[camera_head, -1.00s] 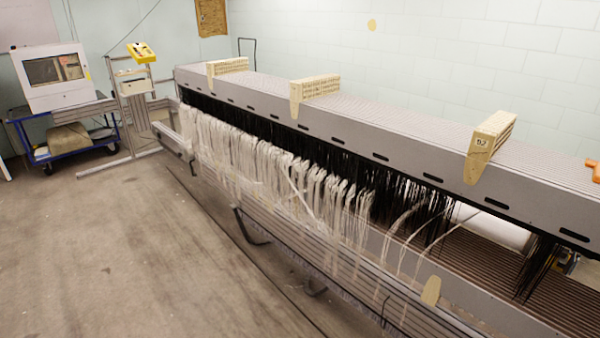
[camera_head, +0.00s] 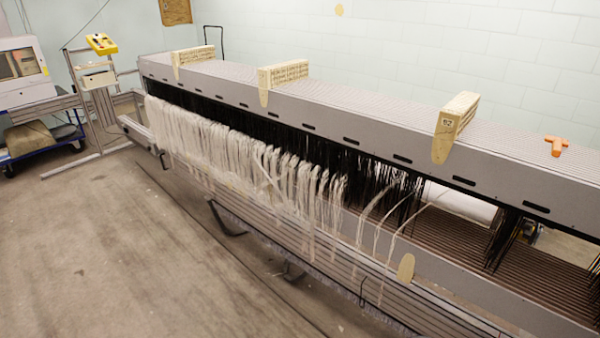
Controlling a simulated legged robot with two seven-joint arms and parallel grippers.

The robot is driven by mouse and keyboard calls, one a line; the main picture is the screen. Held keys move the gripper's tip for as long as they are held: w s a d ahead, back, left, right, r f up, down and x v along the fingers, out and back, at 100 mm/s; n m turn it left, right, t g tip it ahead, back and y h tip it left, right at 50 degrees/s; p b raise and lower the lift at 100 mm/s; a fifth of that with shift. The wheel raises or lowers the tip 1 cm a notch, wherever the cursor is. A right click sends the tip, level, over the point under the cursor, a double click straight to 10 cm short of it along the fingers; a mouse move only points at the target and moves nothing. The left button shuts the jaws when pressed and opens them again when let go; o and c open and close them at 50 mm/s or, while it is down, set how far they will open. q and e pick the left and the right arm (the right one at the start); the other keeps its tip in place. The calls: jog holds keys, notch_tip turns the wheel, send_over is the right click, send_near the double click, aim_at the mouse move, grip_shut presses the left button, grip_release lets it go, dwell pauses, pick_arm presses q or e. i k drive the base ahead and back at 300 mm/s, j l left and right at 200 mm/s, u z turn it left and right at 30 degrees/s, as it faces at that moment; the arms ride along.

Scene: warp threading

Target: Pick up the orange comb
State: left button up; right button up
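A small orange object (camera_head: 556,145), the only orange thing in view and likely the comb, lies on the grey top of the long loom (camera_head: 520,133) near the right edge. It looks roughly T-shaped and rests apart from the other things on the top. Neither of my grippers shows in the head view.
Beige blocks sit over the loom's front top edge, the nearest (camera_head: 455,125) left of the orange object. White yarn bundles (camera_head: 240,150) and black threads (camera_head: 505,235) hang below. A cart with a monitor (camera_head: 22,70) stands far left. The floor (camera_head: 130,260) at left is clear.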

aim_at(558, 144)
jog(key=l+z, duration=0.1)
jog(key=z, duration=0.35)
jog(key=k+l+z, duration=0.1)
jog(key=z, duration=0.3)
jog(key=l+z, duration=0.2)
jog(key=z, duration=0.25)
jog(key=l+z, duration=0.15)
jog(key=z, duration=0.25)
jog(key=l+z, duration=0.1)
jog(key=z, duration=0.35)
jog(key=i+l+z, duration=0.3)
jog(key=l, duration=0.35)
jog(key=i+l+z, duration=0.25)
jog(key=l, duration=0.3)
jog(key=i+l+z, duration=0.3)
jog(key=i+l, duration=0.5)
jog(key=u, duration=2.55)
